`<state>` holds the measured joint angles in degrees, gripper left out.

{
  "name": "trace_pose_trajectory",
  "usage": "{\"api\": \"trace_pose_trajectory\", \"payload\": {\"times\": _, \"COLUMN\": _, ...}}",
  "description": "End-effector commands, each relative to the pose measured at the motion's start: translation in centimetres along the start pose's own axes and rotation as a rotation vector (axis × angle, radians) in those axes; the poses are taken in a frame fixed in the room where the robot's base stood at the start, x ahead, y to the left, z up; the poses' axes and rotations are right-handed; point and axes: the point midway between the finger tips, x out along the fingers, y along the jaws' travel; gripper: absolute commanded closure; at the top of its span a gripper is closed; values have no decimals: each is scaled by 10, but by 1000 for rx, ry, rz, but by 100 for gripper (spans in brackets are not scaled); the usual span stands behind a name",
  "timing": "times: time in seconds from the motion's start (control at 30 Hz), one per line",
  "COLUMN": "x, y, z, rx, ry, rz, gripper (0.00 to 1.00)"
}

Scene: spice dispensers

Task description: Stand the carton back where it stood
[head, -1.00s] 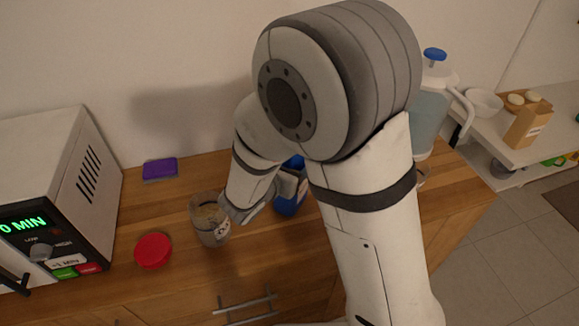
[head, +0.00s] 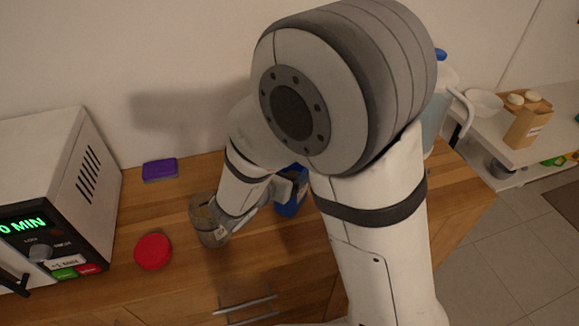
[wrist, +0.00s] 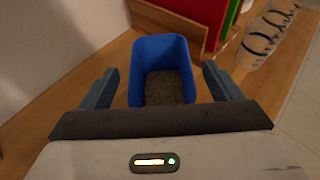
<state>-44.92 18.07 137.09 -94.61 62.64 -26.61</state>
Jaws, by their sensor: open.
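An open-topped blue carton (wrist: 160,52) stands upright on the wooden counter, with dark grainy contents inside. My gripper (wrist: 160,78) is open, with one finger on each side of the carton. Gaps show between the fingers and its walls. In the head view the blue carton (head: 291,206) is partly hidden behind my wrist and gripper (head: 270,195).
A red lid (head: 152,251), a purple box (head: 160,169) and a microwave (head: 60,190) are further left. A jug (head: 440,110) is partly hidden. A brown carton (head: 527,125) stands on the right shelf.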

Motion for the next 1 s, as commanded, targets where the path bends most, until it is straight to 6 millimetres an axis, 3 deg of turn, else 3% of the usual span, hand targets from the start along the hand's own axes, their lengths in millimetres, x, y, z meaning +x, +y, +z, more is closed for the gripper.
{"api": "trace_pose_trajectory", "payload": {"times": 0.2, "x": -50, "y": 1, "z": 0, "rx": -1, "ry": -1, "rz": 6, "gripper": 15}}
{"api": "trace_pose_trajectory", "payload": {"times": 0.4, "x": -81, "y": 1, "z": 0, "rx": -1, "ry": 0, "rz": 4, "gripper": 15}}
{"api": "trace_pose_trajectory", "payload": {"times": 0.6, "x": -94, "y": 0, "z": 0, "rx": -1, "ry": 0, "rz": 1, "gripper": 15}}
{"api": "trace_pose_trajectory", "payload": {"times": 0.77, "x": -94, "y": -3, "z": 1, "rx": 11, "ry": 5, "rz": -10, "gripper": 15}}
{"api": "trace_pose_trajectory", "payload": {"times": 0.87, "x": -84, "y": -22, "z": 8, "rx": 99, "ry": 42, "rz": -81, "gripper": 15}}
{"api": "trace_pose_trajectory", "payload": {"times": 1.0, "x": -64, "y": -82, "z": 20, "rx": 406, "ry": 155, "rz": -306, "gripper": 15}}
